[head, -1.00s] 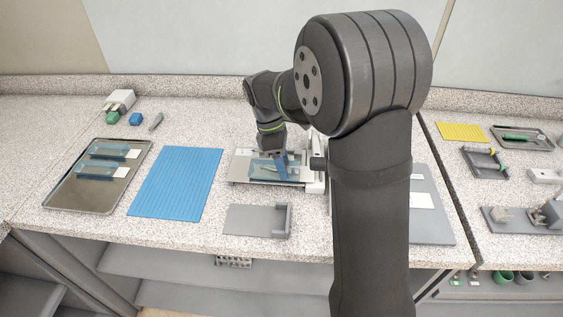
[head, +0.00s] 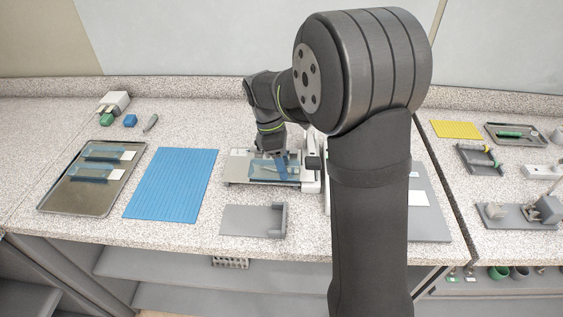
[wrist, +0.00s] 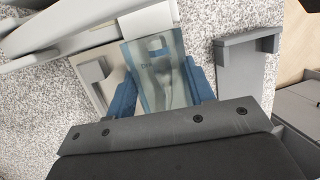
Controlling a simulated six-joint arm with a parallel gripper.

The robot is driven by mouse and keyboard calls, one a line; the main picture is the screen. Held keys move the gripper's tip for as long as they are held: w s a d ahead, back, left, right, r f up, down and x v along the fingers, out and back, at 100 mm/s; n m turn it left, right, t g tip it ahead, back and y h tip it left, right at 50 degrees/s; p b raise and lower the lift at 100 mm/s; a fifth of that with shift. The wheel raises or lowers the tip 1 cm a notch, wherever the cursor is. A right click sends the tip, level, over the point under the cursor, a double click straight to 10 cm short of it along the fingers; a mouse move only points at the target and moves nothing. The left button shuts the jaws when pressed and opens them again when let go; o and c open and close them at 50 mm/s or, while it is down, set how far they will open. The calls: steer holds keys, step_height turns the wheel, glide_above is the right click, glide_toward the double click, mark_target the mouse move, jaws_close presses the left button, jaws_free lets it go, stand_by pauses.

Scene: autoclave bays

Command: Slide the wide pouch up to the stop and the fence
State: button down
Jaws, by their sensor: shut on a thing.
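The wide pouch (head: 262,171) is a clear blue packet lying on the pale plate (head: 236,178) of the white device (head: 311,172). In the wrist view the pouch (wrist: 156,78) shows a metal tool inside and a pale strip (wrist: 148,20) at its far end. My gripper (head: 281,170) is over the pouch, and its blue fingers (wrist: 162,95) are shut on the pouch from both sides. The upright white part stands at the right end of the plate. My arm hides part of this area, so I cannot tell whether the pouch touches a stop or fence.
A grey bracket plate (head: 245,219) with a raised edge lies in front. A blue ribbed mat (head: 172,187) and a metal tray (head: 62,197) with pouches (head: 92,174) lie to the left. A grey board (head: 429,222) lies to the right, partly behind my arm.

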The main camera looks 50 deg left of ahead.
steer(key=shift+w+d+f, duration=0.1)
stand_by(0.5)
steer(key=c, duration=0.6)
jaws_free()
steer(key=shift+r, duration=3.55)
steer(key=shift+f, duration=3.55)
steer(key=shift+r, duration=0.1)
